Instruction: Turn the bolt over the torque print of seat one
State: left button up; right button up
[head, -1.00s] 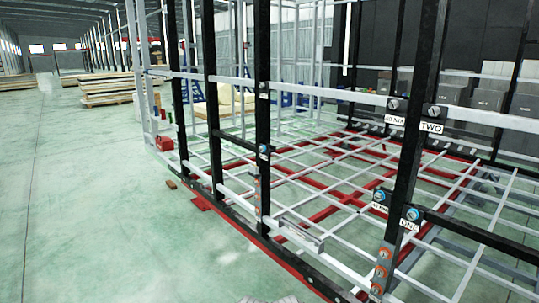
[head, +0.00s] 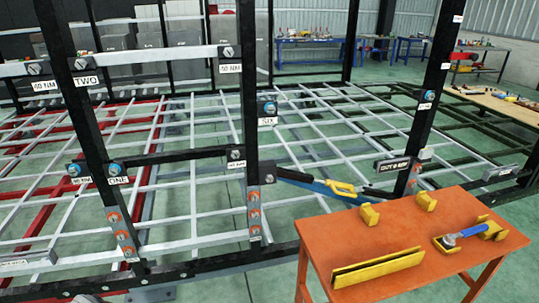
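The white plate printed ONE (head: 118,180) is on a black post, with a blue-ringed bolt (head: 115,168) just above it. To its left is another blue-ringed bolt (head: 74,169), over a small print (head: 82,181) too blurred to read surely. A black bar runs right from the ONE seat to a dark bolt (head: 236,153), over another small print (head: 236,165) that I cannot read surely. A long black and blue tool with a yellow part (head: 340,188) shows behind the orange table's back edge. Neither gripper is in view.
The orange table (head: 455,265) stands at the front right, with yellow holders (head: 370,214) and a blue-handled tool (head: 462,235). Plates TWO (head: 87,80) and SIX (head: 267,121) mark other seats. Black posts and the chassis rail (head: 190,268) stand in front.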

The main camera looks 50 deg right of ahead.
aim_at(235, 154)
jog(key=z, duration=1.55)
